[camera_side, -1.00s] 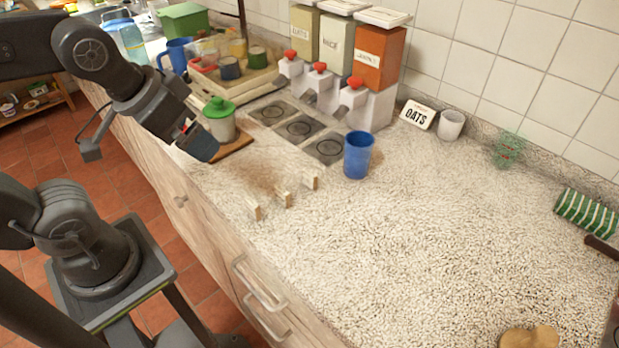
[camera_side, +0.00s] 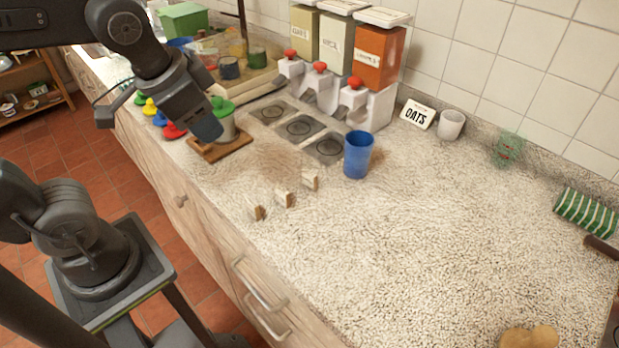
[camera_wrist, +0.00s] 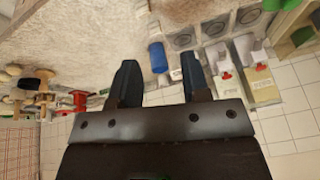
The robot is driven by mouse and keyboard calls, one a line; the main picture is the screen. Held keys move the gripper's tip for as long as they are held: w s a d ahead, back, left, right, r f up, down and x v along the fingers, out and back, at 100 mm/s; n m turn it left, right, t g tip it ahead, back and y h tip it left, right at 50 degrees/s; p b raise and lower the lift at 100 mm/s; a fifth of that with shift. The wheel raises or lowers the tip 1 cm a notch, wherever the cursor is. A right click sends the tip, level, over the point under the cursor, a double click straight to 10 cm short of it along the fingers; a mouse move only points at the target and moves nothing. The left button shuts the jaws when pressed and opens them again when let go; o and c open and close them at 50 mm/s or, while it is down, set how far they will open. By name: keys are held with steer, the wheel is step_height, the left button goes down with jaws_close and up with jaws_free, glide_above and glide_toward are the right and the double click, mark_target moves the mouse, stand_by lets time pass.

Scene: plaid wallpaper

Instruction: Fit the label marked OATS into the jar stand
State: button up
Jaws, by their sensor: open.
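A small pale patch by the right finger cannot be identified.
A blue cup (camera_side: 358,155) stands mid-counter, near small wooden pieces (camera_side: 283,198) at the front. Dispensers (camera_side: 377,60) and a white cup (camera_side: 451,124) line the back. The right-hand counter is mostly clear.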

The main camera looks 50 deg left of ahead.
steer(key=w+d+m+g+y, duration=0.2)
steer(key=w+d+m+g, duration=0.15)
steer(key=w+m, duration=0.55)
steer(key=m+g+y, duration=0.1)
steer(key=m+y, duration=0.1)
steer(key=m, duration=0.4)
glide_toward(311, 173)
steer(key=shift+g, duration=0.25)
steer(key=x, duration=1.1)
steer(key=shift+w+f, duration=0.1)
steer(key=shift+w, duration=0.15)
jaws_close()
